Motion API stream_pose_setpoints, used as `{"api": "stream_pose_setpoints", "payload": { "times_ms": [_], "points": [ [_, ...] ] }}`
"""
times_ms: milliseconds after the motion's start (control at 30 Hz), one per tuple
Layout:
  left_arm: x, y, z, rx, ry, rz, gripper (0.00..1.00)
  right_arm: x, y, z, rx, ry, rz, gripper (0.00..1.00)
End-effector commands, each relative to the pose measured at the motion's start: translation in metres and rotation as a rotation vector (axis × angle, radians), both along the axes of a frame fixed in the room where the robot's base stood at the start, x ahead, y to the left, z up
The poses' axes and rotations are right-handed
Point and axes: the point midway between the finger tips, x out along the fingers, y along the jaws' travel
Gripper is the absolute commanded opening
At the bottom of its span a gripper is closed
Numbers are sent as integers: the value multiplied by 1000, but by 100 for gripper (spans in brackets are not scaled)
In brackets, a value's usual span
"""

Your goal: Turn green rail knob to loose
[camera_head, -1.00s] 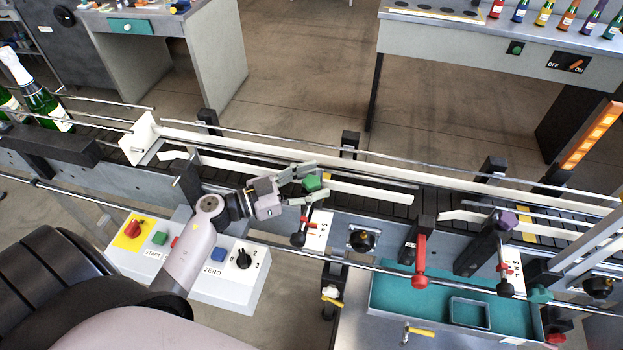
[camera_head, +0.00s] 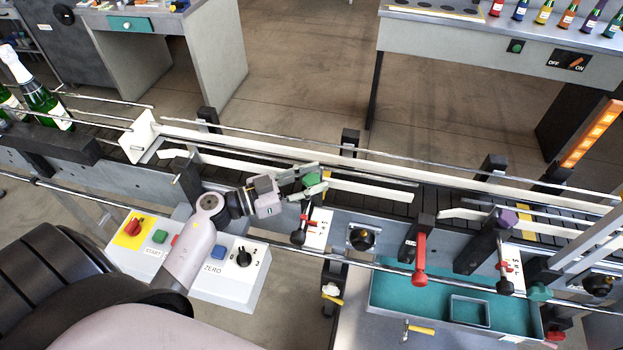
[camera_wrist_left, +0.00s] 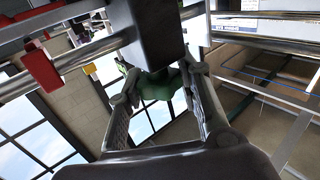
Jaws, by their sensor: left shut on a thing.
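The green rail knob (camera_head: 311,181) sits on top of a dark bracket at the conveyor's near rail. My left gripper (camera_head: 312,182) reaches in from the left and is shut on the knob, with one finger on its far side and one on its near side. In the left wrist view the green knob (camera_wrist_left: 157,88) shows between the two fingers, below a dark bracket (camera_wrist_left: 150,30). A white scale plate with a red pointer (camera_head: 314,228) is just below the knob. My right gripper is not in view.
A purple knob (camera_head: 507,217) stands on a similar bracket to the right. A red handle (camera_head: 420,262) hangs between them. A control box (camera_head: 228,284) is below my left arm. Green bottles (camera_head: 44,100) stand on the conveyor at left.

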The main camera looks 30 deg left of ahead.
Motion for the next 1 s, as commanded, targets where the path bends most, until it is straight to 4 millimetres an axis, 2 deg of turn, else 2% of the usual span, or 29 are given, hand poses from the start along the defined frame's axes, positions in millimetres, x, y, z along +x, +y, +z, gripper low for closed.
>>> {"api": "stream_pose_setpoints", "payload": {
  "times_ms": [267, 567, 1000],
  "points": [
    [-1, -1, 3, -2, 4, 57, 4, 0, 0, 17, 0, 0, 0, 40],
    [-2, -1, 3, -4, 7, 262, 4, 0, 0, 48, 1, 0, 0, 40],
    [-1, -1, -2, -4, 5, 571, 4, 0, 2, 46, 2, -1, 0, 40]
  ]
}}
